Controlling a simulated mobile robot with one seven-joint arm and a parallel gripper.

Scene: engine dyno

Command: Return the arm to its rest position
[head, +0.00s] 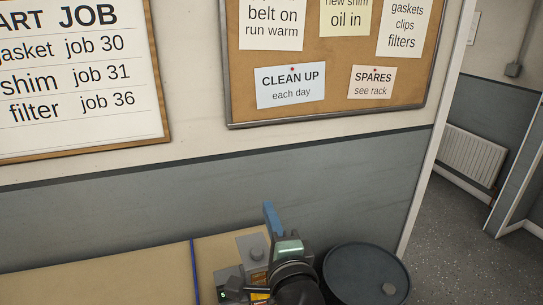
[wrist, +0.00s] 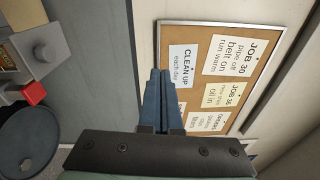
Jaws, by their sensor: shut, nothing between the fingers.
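My gripper (head: 269,212) shows at the bottom middle of the head view, its blue fingers pointing up in front of the grey lower wall. In the wrist view the two blue fingers (wrist: 160,80) lie close together, with nothing held between them. They point toward the corkboard, apart from it as far as I can tell. The rest of my arm is mostly out of view below the head frame.
A tan bench top (head: 100,280) with grey equipment (head: 251,246) lies around and left of my gripper. A dark drum (head: 365,278) stands at right. A corkboard (head: 330,117) hangs on the wall above. A doorway with open floor (head: 450,230) is at far right.

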